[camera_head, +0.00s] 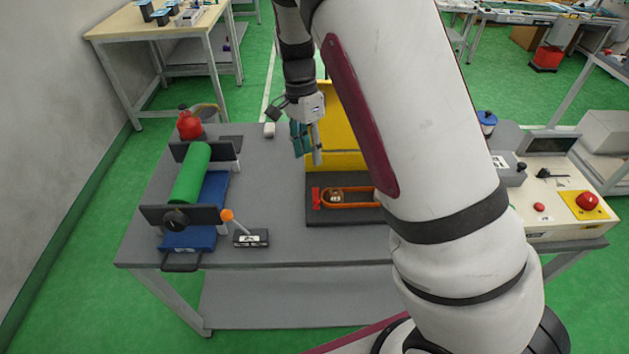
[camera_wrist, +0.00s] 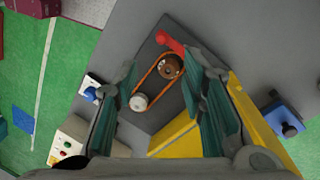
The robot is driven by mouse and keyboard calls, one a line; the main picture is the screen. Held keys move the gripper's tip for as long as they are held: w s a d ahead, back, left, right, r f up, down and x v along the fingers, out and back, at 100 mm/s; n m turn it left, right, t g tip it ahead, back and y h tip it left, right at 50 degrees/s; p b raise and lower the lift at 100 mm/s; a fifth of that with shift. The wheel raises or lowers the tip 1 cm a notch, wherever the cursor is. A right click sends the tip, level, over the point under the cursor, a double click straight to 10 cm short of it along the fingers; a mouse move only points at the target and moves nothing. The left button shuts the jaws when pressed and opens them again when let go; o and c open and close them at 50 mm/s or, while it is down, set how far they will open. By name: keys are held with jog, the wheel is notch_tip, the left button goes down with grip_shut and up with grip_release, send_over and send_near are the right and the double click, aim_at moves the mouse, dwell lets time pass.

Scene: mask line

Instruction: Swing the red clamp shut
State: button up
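A small red part (camera_head: 316,198), which looks like the red clamp, stands at the left end of a dark board (camera_head: 330,217). It also shows in the wrist view (camera_wrist: 170,42), beside a brown and metal pulley (camera_wrist: 170,67); the right finger partly hides its near end. I cannot tell how far it is swung. An orange belt (camera_head: 355,206) loops around the pulley and a white pulley (camera_wrist: 139,102). My gripper (camera_head: 308,150) hangs above and behind the board, apart from it. Its two teal fingers are spread and empty in the wrist view (camera_wrist: 160,75).
To the left are a green roller (camera_head: 191,172) on a blue base and a small black box (camera_head: 251,239) with an orange-tipped lever. A control panel (camera_head: 545,205) is at right. The grey tabletop (camera_head: 270,190) is clear left of the board.

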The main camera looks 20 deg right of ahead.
aim_at(316, 198)
jog(key=f, duration=0.4)
jog(key=s+f+p, duration=0.1)
jog(key=f, duration=0.4)
jog(key=s+f+p, duration=0.1)
jog(key=f, duration=0.4)
jog(key=shift+d, duration=0.4)
grip_shut()
